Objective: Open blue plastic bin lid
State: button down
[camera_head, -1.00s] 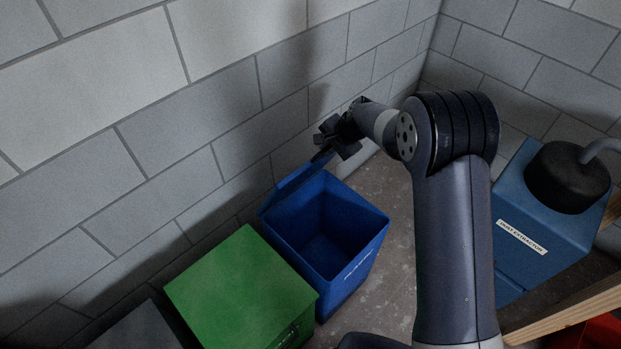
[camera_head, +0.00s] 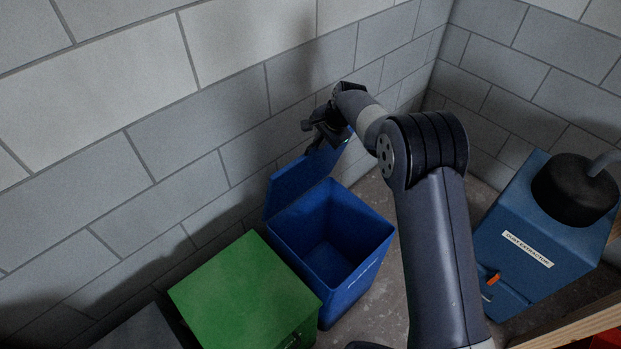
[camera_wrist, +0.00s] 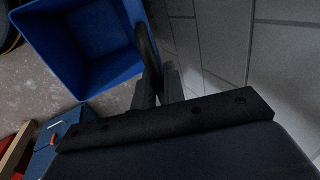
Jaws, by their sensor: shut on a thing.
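The blue plastic bin (camera_head: 345,262) stands by the wall with its top open and its inside looking empty. Its lid (camera_head: 298,183) is swung up and tilted at the wall-side edge, with its broad inner face showing. My gripper (camera_head: 318,138) is at the lid's upper edge, above the far part of the bin, and is shut on the lid. The exact grip is dark and partly hidden. In the wrist view the gripper fingers (camera_wrist: 155,78) show next to the open bin (camera_wrist: 78,42). The lid is hard to make out there.
A green bin (camera_head: 243,300) with its top closed stands close beside the blue one, with a dark grey box (camera_head: 140,332) beyond it. The block wall (camera_head: 190,140) is close behind the lid. A blue dust extractor (camera_head: 535,235) stands to the right of my arm.

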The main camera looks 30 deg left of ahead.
jog(key=shift+h, duration=0.5)
jog(key=shift+w+a+r, duration=0.2)
jog(key=shift+w+a, duration=0.05)
jog(key=shift+a, duration=0.5)
jog(key=shift+w+a+r, duration=0.2)
jog(key=shift+w+a, duration=0.1)
jog(key=shift+a, duration=0.5)
jog(key=shift+w+a+r, duration=0.2)
jog(key=shift+w+a, duration=0.05)
jog(key=shift+a, duration=0.5)
